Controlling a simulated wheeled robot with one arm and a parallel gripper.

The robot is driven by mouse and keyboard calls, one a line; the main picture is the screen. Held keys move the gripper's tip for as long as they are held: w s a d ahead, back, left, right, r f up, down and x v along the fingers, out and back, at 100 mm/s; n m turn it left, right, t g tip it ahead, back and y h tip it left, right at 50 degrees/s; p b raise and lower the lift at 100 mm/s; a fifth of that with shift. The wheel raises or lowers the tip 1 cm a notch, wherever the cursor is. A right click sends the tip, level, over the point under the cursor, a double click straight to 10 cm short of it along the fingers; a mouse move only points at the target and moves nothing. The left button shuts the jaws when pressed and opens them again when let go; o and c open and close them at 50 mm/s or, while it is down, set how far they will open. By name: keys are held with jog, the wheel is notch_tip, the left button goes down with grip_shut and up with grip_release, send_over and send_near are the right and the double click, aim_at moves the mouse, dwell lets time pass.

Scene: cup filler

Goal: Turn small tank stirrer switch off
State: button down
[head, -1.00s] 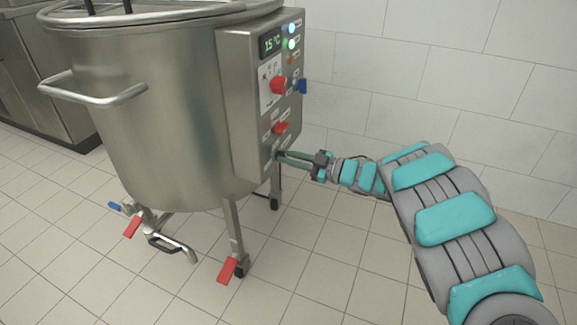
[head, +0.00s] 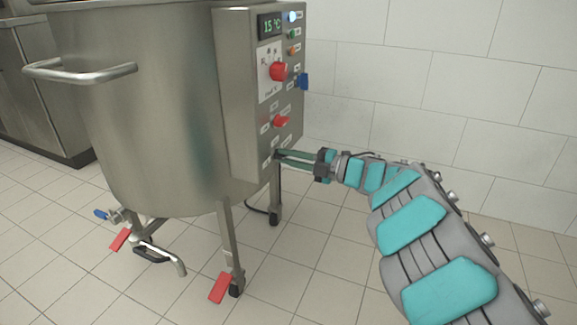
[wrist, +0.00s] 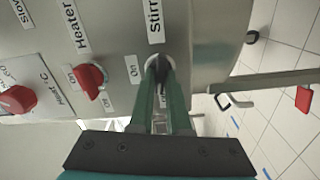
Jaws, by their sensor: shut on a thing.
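The small steel tank (head: 150,110) stands at left centre in the head view, with its control box (head: 237,95) on its right side. The stirrer switch (wrist: 160,66) sits low on the panel, by a label reading "Stirr..." in the wrist view. My gripper (wrist: 161,80) is shut on this switch. Its two green fingers lie on either side and hide most of the knob. In the head view my gripper (head: 278,156) reaches the lower edge of the panel from the right. Words on the labels beside the switch include "On"; the other is partly hidden.
The red heater switch (wrist: 91,80) is close beside my fingers, and a red dial (head: 279,71) is above it. A display (head: 270,26) reads 15 °C. A blue light is lit; a green light (head: 294,35) looks dark.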

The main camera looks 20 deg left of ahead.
jog(key=shift+f+n+b, duration=0.1)
jog(key=shift+n+b, duration=0.2)
jog(key=shift+n, duration=0.8)
jog(key=c, duration=0.9)
grip_release()
jog(key=shift+s+d+p, duration=0.15)
jog(key=shift+d+p, duration=0.1)
jog(key=shift+d, duration=1.7)
jog(key=shift+s+d+p, duration=0.15)
jog(key=shift+d+p, duration=0.1)
jog(key=shift+d, duration=1.7)
